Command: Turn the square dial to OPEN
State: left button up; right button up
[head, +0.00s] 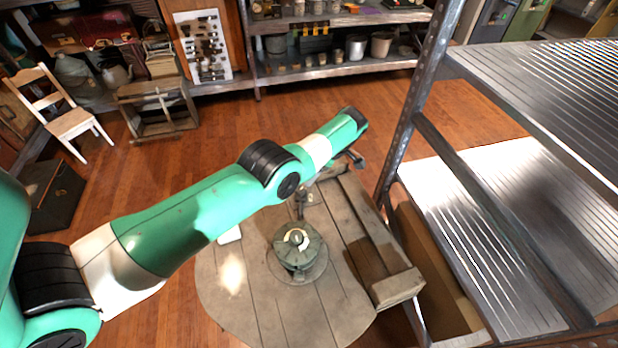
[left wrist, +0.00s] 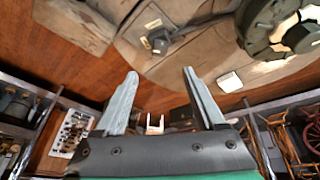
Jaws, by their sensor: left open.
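A small dark square piece (left wrist: 160,40) with pale labels beside it sits on the round wooden table (left wrist: 150,68) in the left wrist view; it looks like the square dial, but the lettering is unreadable. A small dark upright part (head: 302,198) on the table in the head view may be the same piece. A grey-green round device (head: 295,245) with a pale-ringed knob stands near the table's middle; it also shows in the left wrist view (left wrist: 262,22). My left gripper (left wrist: 160,73) is open and empty, its fingers apart from the dial. My right gripper is not in view.
A white card (head: 229,235) lies on the table's left part. A wooden crate-like piece (head: 398,288) adjoins the table's right side. A metal shelf rack (head: 470,220) stands close at right.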

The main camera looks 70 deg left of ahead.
pick_arm(q)
notch_tip(320, 180, up, 3)
jog(key=w+a+n+t, duration=0.1)
jog(key=w+n, duration=0.2)
jog(key=n, duration=0.7)
jog(key=n+t+y+p, duration=0.1)
jog(key=n+t+p, duration=0.1)
jog(key=n+p, duration=0.95)
send_near(301, 191)
jog(key=a+f+n+b, duration=0.1)
jog(key=f+b, duration=0.1)
jog(key=b, duration=0.1)
jog(key=a+f+n+b, duration=0.1)
jog(key=f+b, duration=0.1)
jog(key=b, duration=0.1)
jog(key=a+f+n+b, duration=0.1)
jog(key=f+n+b, duration=0.1)
jog(key=f, duration=0.1)
jog(key=shift+b, duration=0.4)
jog(key=shift+a+f+b, duration=0.3)
jog(key=shift+a+f, duration=0.1)
jog(key=shift+f, duration=0.15)
jog(key=shift+w, duration=0.1)
